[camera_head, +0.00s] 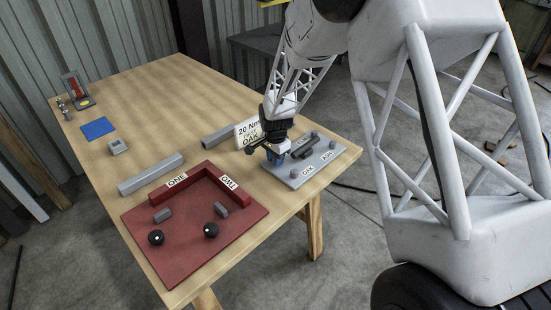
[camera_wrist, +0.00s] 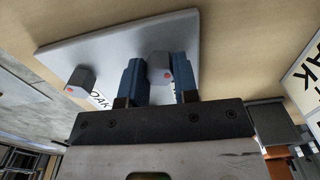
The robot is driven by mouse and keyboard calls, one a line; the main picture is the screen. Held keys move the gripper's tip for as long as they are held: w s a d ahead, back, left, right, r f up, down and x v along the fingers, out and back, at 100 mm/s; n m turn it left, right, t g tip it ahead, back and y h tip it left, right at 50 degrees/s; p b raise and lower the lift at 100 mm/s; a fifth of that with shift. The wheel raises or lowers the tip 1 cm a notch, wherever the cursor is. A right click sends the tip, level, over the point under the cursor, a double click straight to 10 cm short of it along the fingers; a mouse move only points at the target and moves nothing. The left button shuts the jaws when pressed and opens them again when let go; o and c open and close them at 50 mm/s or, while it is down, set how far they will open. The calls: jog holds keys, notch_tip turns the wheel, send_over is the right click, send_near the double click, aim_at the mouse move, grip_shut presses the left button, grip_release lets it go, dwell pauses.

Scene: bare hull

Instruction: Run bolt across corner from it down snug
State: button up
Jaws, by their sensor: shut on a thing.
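A light grey plate (camera_head: 322,166) lies at the near right end of the table, with hex bolts at its corners. Its labels include OAK and ASH; a further one at the back is too small to read. My gripper (camera_head: 276,156) points down at the back left corner. Whether that bolt is seated is hidden.
A sign (camera_head: 249,133) reading "20 Nm FIRST OAK" stands behind my gripper. A dark block (camera_head: 302,149) lies on the plate. A red tray (camera_head: 190,248) with black knobs and grey pieces is at left; a grey bar (camera_head: 151,175) lies behind it.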

jog(key=shift+m, duration=0.7)
jog(key=o, duration=0.9)
jog(key=shift+o, duration=0.2)
jog(key=shift+r, duration=3.9)
